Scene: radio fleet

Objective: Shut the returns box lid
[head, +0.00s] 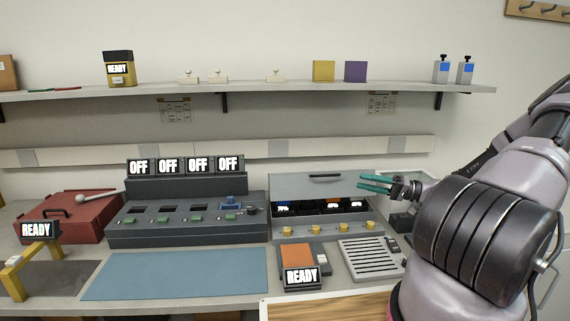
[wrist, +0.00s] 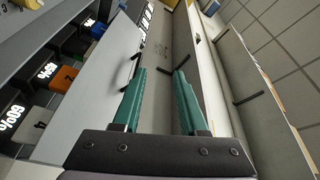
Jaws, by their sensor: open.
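The grey box (head: 320,229), which I take as the returns box, stands on the bench right of centre. Its lid (head: 290,186) is raised at the back, with a dark handle near its top edge. Several units with lit percent displays sit inside; they also show at the left of the wrist view (wrist: 62,131). My gripper (head: 361,180) is open and empty, with teal fingers at the lid's right part. In the wrist view my gripper (wrist: 159,73) has the lid (wrist: 98,88) and its handle beside the left finger. Whether they touch, I cannot tell.
A dark console (head: 185,228) with several OFF signs stands left of the box. A red case (head: 70,218) is farther left. An orange-topped READY unit (head: 296,257) and a slatted tray (head: 368,258) lie in front. A shelf (head: 250,91) runs above. The blue mat (head: 175,275) is clear.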

